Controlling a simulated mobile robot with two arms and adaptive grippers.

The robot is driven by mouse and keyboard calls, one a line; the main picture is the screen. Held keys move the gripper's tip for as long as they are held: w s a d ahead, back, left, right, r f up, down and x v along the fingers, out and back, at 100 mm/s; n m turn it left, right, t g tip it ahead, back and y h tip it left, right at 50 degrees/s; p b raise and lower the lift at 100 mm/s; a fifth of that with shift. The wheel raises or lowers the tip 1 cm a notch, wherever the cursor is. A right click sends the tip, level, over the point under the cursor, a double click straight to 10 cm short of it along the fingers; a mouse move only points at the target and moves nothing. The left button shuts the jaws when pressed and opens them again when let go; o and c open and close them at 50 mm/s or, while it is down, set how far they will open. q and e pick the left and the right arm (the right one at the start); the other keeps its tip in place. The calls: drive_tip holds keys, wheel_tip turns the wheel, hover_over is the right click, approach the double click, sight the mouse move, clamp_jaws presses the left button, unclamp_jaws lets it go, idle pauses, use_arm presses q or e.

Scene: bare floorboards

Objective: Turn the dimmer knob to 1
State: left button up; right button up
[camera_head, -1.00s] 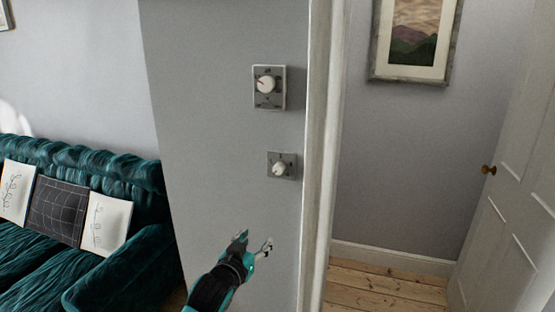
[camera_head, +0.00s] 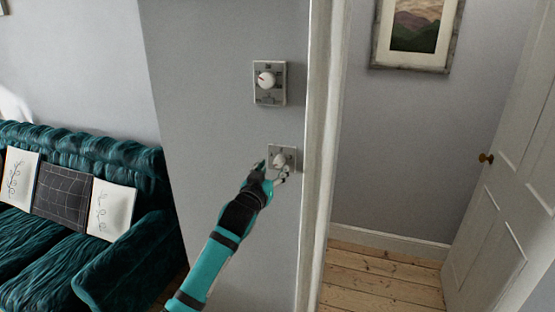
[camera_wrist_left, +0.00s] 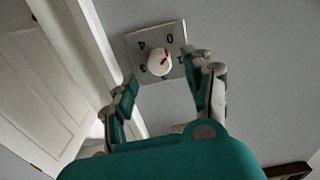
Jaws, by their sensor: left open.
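The dimmer knob (camera_head: 280,160) is a white round knob on a small square grey plate (camera_head: 291,150), low on the grey wall beside the door frame. In the left wrist view the knob (camera_wrist_left: 159,65) carries a red mark, and printed digits such as 0 and 4 show upside down around it. The red mark slants up and right, roughly toward the 0. My left gripper (camera_head: 273,173) is at the plate, its fingers open. In the wrist view the open fingers (camera_wrist_left: 167,78) are on either side below the knob; I cannot tell contact. My right gripper is out of view.
A second plate (camera_head: 281,91) with a larger white knob is on the wall above. The white door frame (camera_head: 317,150) runs close to the right. A teal sofa (camera_head: 130,270) with cushions is at left. A white door (camera_head: 500,210) stands open at right.

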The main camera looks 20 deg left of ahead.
sight(277, 164)
use_arm(q)
drive_tip(key=shift+w+d+p, duration=0.1)
drive_tip(key=shift+w+p, duration=0.3)
drive_tip(key=shift+w, duration=1.85)
drive_tip(key=shift+c, duration=0.6)
clamp_jaws()
